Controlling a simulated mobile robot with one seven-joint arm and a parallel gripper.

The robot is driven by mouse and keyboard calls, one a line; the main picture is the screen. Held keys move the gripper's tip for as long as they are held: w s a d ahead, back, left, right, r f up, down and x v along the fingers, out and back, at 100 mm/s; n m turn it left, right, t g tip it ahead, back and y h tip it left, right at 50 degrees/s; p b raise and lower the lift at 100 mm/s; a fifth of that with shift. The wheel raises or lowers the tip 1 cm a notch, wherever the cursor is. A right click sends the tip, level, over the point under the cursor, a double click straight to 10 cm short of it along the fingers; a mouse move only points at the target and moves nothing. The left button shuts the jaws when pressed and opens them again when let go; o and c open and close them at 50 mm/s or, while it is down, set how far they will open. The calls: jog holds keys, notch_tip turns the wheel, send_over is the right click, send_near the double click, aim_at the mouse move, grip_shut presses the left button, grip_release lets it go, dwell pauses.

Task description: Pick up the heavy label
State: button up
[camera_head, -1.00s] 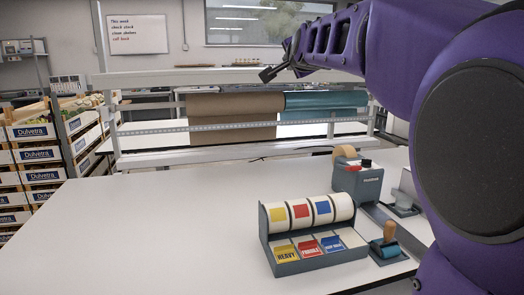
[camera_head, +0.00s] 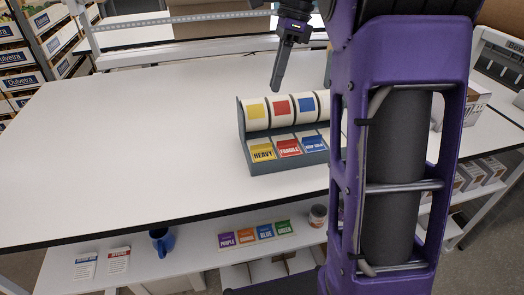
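The heavy label (camera_head: 263,152) is yellow with dark lettering and lies in the left slot at the front of the grey label dispenser (camera_head: 290,163), below a roll with a yellow square. The red fragile label (camera_head: 289,147) and a blue label (camera_head: 313,143) lie to its right. My gripper (camera_head: 278,82) points down behind and above the dispenser, apart from the heavy label. Its fingers show edge-on, so I cannot tell whether they are open. My arm hides the dispenser's right end.
The white tabletop (camera_head: 130,150) is clear left of the dispenser. A lower shelf (camera_head: 190,258) holds a blue mug (camera_head: 162,242), colour cards (camera_head: 256,233) and a jar (camera_head: 318,215). Boxes (camera_head: 485,172) stand at the right.

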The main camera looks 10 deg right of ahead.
jog(key=b, duration=0.2)
send_over(262, 149)
jog(key=w+d, duration=0.1)
notch_tip(262, 149, down, 10)
jog(key=shift+d+r, duration=0.15)
jog(key=shift+r, duration=0.1)
jog(key=f, duration=0.3)
jog(key=f+b, duration=0.1)
jog(key=shift+s+f, duration=0.15)
jog(key=shift+s, duration=0.25)
jog(key=shift+a+f, duration=0.3)
jog(key=shift+f, duration=0.1)
grip_shut()
